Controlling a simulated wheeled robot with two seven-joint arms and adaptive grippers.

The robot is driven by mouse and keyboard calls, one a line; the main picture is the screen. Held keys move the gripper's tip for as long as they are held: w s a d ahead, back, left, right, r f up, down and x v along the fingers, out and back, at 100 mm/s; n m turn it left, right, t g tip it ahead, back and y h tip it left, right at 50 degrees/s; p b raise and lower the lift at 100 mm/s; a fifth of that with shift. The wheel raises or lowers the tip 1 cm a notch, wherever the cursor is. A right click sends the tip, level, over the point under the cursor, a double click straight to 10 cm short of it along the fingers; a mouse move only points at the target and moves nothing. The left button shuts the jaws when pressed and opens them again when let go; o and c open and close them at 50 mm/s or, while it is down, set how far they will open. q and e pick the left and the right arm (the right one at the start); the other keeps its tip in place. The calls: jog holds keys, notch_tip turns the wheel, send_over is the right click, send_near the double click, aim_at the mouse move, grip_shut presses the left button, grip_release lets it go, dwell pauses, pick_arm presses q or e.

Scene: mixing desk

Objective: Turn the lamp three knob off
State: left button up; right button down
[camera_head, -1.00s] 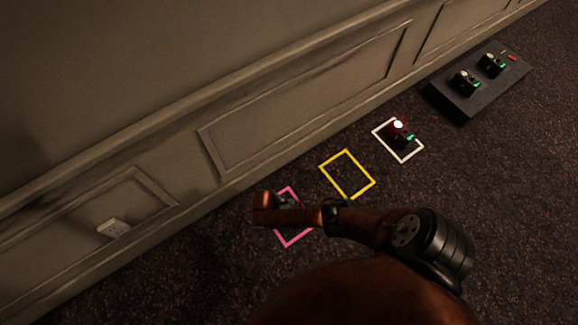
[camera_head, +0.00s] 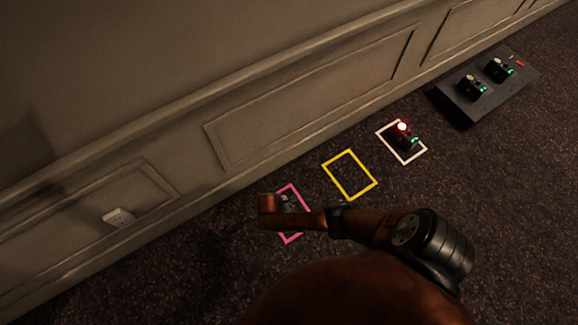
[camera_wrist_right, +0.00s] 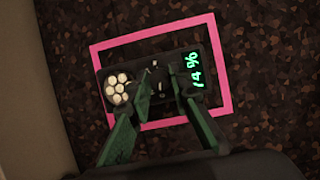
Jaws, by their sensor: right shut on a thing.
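A small dark lamp unit (camera_wrist_right: 104,76) lies inside a pink square outline (camera_wrist_right: 215,45) in the right wrist view. It has a cluster of pale bulbs (camera_wrist_right: 117,88) at its left and a green percent readout (camera_wrist_right: 194,70), seemingly 14 or 74 %, at its right. My right gripper (camera_wrist_right: 158,84) is shut on the dark knob (camera_wrist_right: 157,66) between them; its fingers hide much of the knob. In the head view the pink outline (camera_head: 290,187) is partly covered by my right arm, and the unit there is mostly hidden. My left gripper is not in view.
A yellow outline (camera_head: 349,175) on the dark carpet looks empty. A black box (camera_head: 460,112) with two more units is at upper right. The panelled wall (camera_head: 300,100) runs close behind.

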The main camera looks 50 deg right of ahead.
jog(key=c, duration=1.8)
grip_release()
jog(key=shift+o, duration=0.2)
jog(key=v, duration=1.2)
